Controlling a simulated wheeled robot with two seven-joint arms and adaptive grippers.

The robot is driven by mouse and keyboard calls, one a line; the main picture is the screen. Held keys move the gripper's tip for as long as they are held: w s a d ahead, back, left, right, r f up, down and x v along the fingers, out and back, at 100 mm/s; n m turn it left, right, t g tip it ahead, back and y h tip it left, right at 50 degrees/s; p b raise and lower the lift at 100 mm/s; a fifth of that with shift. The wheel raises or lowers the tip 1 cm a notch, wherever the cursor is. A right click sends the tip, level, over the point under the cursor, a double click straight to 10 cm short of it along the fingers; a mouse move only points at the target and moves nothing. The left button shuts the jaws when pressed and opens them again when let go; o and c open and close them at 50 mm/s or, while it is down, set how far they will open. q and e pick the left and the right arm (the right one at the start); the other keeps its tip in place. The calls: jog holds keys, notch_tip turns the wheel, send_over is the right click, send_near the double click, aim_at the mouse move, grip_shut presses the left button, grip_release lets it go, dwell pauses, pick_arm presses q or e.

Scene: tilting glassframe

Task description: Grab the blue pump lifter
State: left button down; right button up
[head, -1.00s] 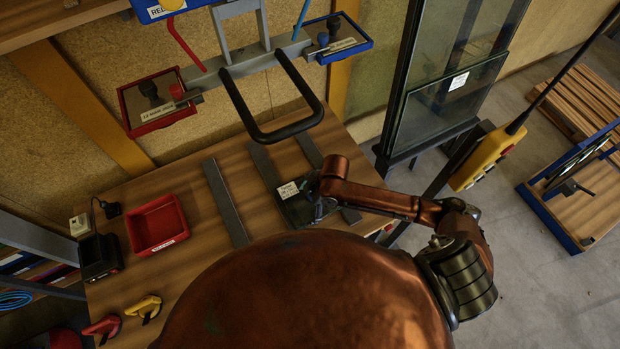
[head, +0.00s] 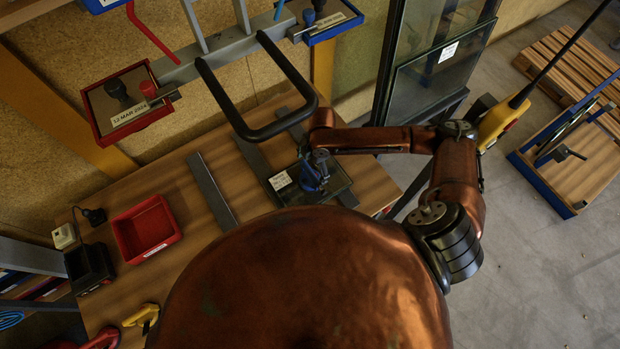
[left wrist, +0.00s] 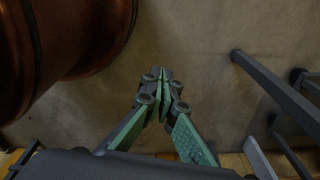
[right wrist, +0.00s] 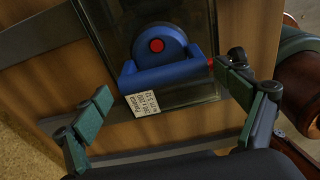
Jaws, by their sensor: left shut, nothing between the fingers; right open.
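The blue pump lifter (right wrist: 172,72) has a round blue body with a red button and a blue bar handle. It sits on a small glass pane (right wrist: 200,20) on the workbench. It also shows partly in the head view (head: 310,181), under my right gripper (head: 320,158). In the right wrist view my right gripper (right wrist: 163,82) is open, its fingers on either side of the lifter's handle and not closed on it. The right finger is close to the handle's red end. My left gripper (left wrist: 162,78) is shut and empty, and is outside the head view.
A black handle frame (head: 262,132) hangs over the bench near my right forearm. A red tray (head: 146,228) and yellow (head: 142,316) and red (head: 104,338) lifters are at left. Tall glass panes (head: 430,75) stand behind at right. A label (right wrist: 143,103) lies by the lifter.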

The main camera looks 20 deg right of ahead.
notch_tip(320, 180, down, 2)
jog(key=shift+s+f+b, duration=0.1)
jog(key=shift+b, duration=0.85)
jog(key=f+b, duration=0.2)
jog(key=b, duration=0.1)
jog(key=shift+s+a+f, duration=0.1)
jog(key=shift+a+f, duration=0.1)
jog(key=shift+f, duration=0.15)
pick_arm(q)
notch_tip(320, 180, down, 6)
jog(key=shift+s+r, duration=0.1)
pick_arm(e)
jog(key=shift+r, duration=0.1)
jog(key=shift+c, duration=0.6)
jog(key=c, duration=0.8)
pick_arm(q)
jog(key=shift+w, duration=0.35)
pick_arm(e)
jog(key=c, duration=0.5)
